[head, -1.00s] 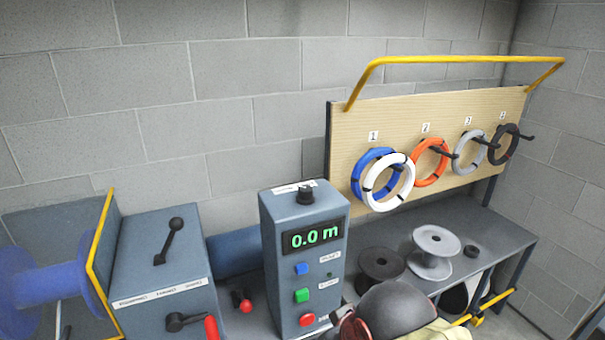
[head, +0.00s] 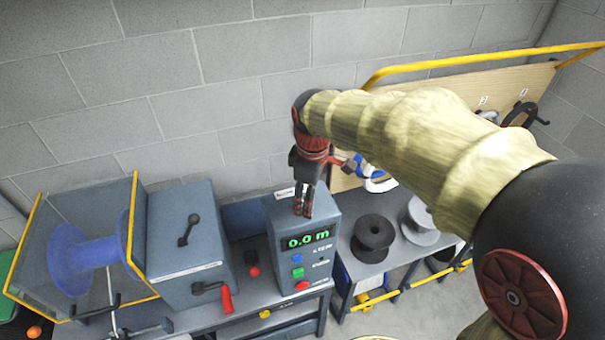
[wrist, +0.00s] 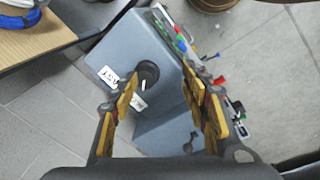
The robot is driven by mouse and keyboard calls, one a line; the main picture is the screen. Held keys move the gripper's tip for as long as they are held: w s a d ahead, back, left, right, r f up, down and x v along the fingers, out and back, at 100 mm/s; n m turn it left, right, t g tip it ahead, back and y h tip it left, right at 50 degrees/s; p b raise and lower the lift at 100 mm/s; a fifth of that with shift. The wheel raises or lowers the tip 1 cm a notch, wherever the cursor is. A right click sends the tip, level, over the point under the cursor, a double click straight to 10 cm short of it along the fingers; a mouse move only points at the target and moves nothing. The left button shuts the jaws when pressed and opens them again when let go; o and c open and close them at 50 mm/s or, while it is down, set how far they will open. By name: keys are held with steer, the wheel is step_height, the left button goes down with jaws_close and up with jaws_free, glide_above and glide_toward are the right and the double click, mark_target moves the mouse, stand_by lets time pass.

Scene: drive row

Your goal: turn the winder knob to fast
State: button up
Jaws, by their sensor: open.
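The winder knob (wrist: 147,72) is a round black knob with a white pointer line, on top of the grey-blue control box (head: 288,268). In the wrist view a white label ending in "AST" (wrist: 107,75) lies left of the knob, and a second label (wrist: 138,102) lies below it. The pointer line runs down toward the second label. My gripper (head: 303,212) is open and points down over the box top, hiding the knob in the head view. In the wrist view the knob shows between the fingers, nearer the left one. I cannot tell whether the fingertips reach down beside it.
The box front has a display (head: 308,239) reading 0.0 m and coloured buttons. A winder housing with a lever (head: 189,230) and a red-handled crank (head: 226,299) stands left. Black (head: 372,237) and grey (head: 419,222) spools stand on the bench to the right.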

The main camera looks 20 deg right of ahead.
mark_target(304, 203)
steer(key=w+r+n+g+p, duration=0.1)
steer(key=w+r+n+p, duration=0.1)
steer(key=p, duration=0.3)
steer(key=shift+w+r, duration=0.6)
steer(key=shift+r, duration=0.05)
steer(key=shift+w+n+p, duration=0.35)
steer(key=shift+n+p, duration=0.05)
steer(key=shift+p, duration=0.4)
steer(key=shift+w+f+p, duration=0.1)
steer(key=shift+f+p, duration=0.75)
steer(key=shift+f, duration=3.1)
steer(key=c, duration=0.3)
steer(key=c, duration=0.8)
steer(key=shift+c, duration=0.3)
